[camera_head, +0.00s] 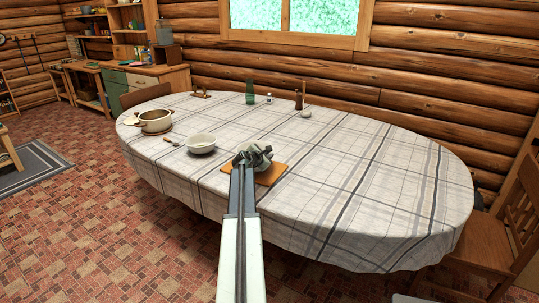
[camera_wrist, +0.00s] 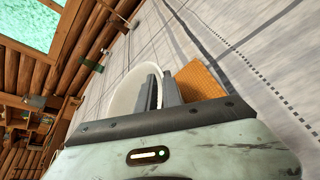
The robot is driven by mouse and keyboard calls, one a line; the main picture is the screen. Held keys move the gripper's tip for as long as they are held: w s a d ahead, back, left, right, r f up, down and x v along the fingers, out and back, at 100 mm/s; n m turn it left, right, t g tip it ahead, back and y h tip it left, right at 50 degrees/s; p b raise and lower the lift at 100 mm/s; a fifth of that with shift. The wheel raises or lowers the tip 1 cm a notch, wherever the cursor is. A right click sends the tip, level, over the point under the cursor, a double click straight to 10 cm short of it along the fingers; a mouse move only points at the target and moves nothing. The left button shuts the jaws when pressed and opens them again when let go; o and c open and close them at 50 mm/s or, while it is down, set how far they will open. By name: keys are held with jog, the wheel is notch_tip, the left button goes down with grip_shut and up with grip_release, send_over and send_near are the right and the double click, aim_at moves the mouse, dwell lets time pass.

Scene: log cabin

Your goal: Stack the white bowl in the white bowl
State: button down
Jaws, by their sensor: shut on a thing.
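One white bowl (camera_head: 201,143) stands upright on the tablecloth, left of my gripper (camera_head: 254,154) in the head view. My gripper is over the orange-brown board (camera_head: 271,174) near the table's front edge. In the wrist view, my gripper (camera_wrist: 163,90) is shut on a white bowl (camera_wrist: 124,97), with its fingers at the rim. The board also shows in the wrist view (camera_wrist: 204,80), right of the fingers. In the head view, my gripper largely hides the held bowl, so its height above the board is unclear.
A pot (camera_head: 155,121) and a spoon (camera_head: 170,141) are left of the standing bowl. A green bottle (camera_head: 250,92), small shakers and a brown bottle (camera_head: 299,99) stand at the back. The table's right side (camera_head: 390,180) is clear.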

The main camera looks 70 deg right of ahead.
jog(key=c, duration=1.5)
grip_release()
jog(key=shift+r+p, duration=0.45)
jog(key=shift+p, duration=0.1)
jog(key=p+v, duration=0.4)
jog(key=v, duration=0.8)
jog(key=shift+w+r, duration=0.1)
jog(key=shift+r, duration=0.05)
